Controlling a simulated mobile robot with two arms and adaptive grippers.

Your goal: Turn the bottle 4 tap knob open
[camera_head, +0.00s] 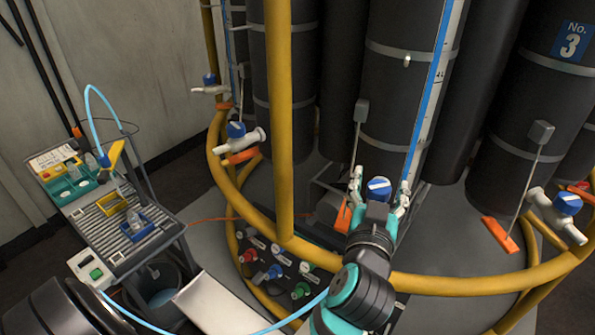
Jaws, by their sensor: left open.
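A blue tap knob (378,186) with a white stripe on its top sits low in front of the middle dark bottle (398,90). My left gripper (381,190) is open, with one finger on each side of this knob. I cannot tell whether the fingers touch it. The tap body under the knob is mostly hidden by the gripper. No number shows on this bottle, so I cannot confirm that it is bottle 4. My right gripper is not in view.
A bottle labelled No. 3 (573,42) stands at right, with its own blue-knobbed tap (568,202). Two more taps (237,130) (209,79) are at left. A yellow rail (465,284) and upright post (280,130) surround the rack. A cart (115,215) stands left.

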